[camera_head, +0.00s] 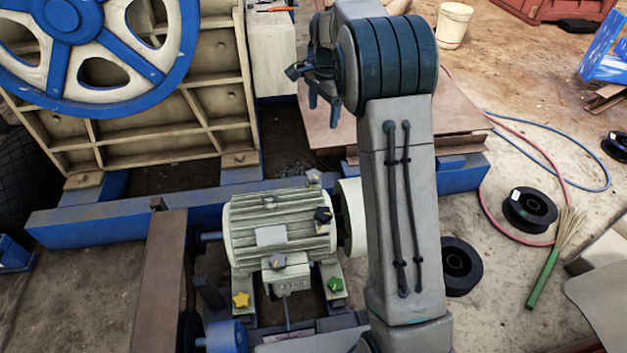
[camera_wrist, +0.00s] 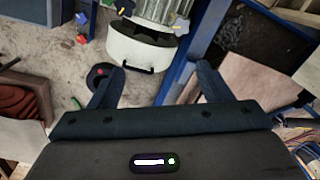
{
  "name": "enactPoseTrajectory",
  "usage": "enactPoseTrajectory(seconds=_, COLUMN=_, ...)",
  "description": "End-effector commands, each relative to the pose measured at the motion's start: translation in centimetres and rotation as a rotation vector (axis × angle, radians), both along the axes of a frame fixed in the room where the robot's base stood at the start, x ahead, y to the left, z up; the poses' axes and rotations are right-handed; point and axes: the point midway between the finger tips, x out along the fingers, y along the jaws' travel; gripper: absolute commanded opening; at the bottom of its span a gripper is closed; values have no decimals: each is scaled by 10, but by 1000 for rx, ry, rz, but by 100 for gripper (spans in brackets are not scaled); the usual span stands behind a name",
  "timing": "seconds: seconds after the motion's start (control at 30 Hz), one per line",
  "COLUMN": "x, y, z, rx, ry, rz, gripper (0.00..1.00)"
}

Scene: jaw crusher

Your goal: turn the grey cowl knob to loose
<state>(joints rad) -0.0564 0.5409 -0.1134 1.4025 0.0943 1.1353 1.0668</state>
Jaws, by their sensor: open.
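The electric motor (camera_head: 268,232) stands low in the middle of the head view, with a pale round cowl (camera_head: 351,216) at its right end. A grey knob (camera_head: 314,177) sits at the top edge beside the cowl. In the wrist view a grey knob (camera_wrist: 180,25) shows beside the white cowl (camera_wrist: 138,48), right of a dark knob (camera_wrist: 124,7). The knob's exact turn is too small to tell. My gripper (camera_wrist: 158,69) is open and empty, its fingers apart and short of the cowl, touching no knob. In the head view my arm hides part of the cowl.
Other knobs on the motor are dark blue (camera_head: 323,215), yellow (camera_head: 241,300), green (camera_head: 335,284) and grey on the terminal box (camera_head: 276,262). A blue beam (camera_head: 110,222) and a flywheel (camera_head: 72,30) lie behind. Cable reels (camera_head: 530,210) and hoses lie at right.

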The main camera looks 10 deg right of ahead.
Motion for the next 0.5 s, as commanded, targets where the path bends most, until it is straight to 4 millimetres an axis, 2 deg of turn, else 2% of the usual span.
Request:
enactPoseTrajectory(seconds=0.03, x=14, y=1, z=-31, rx=-1, ry=14, rz=-42, gripper=72)
enactPoseTrajectory(seconds=0.2, x=51, y=3, z=-95, rx=-1, ry=41, rz=-190, gripper=72)
enactPoseTrajectory(seconds=0.4, x=78, y=6, z=-152, rx=-8, ry=62, rz=-322, gripper=72)
enactPoseTrajectory(seconds=0.5, x=86, y=8, z=-169, rx=-10, ry=68, rz=-360, gripper=72)
